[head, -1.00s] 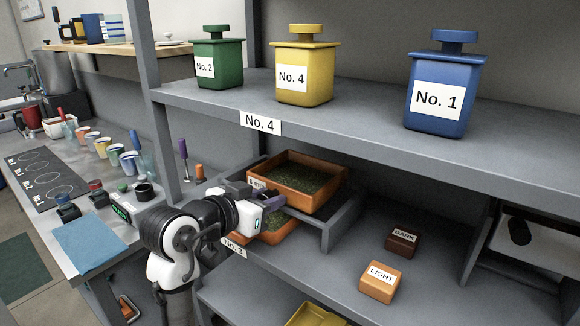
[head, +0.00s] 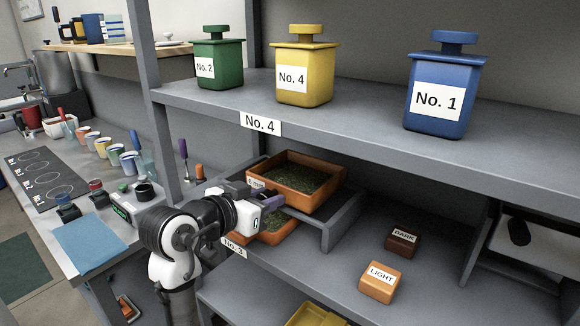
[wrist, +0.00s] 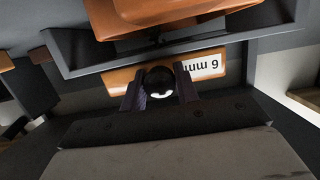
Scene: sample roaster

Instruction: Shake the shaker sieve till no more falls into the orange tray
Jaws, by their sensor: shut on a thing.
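The shaker sieve (head: 311,202) is an orange square frame holding dark green beans, seated on a grey rail stand on the lower shelf. Its label, reading 6 mm in the wrist view (wrist: 205,67), faces my arm. My gripper (head: 275,200) is at the sieve's near side, shut on its dark round knob (wrist: 160,84), which shows between the fingers in the wrist view. The orange tray (head: 268,241) sits under the sieve and has green beans in it. My gripper and the stand hide part of the tray, so the tray's full contents cannot be seen.
The grey stand (head: 345,222) flanks the sieve closely. A DARK block (head: 401,246) and a LIGHT block (head: 380,287) lie to the right on the shelf. The upper shelf (head: 365,125) with green, yellow and blue canisters overhangs. A yellow tray (head: 312,317) is below.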

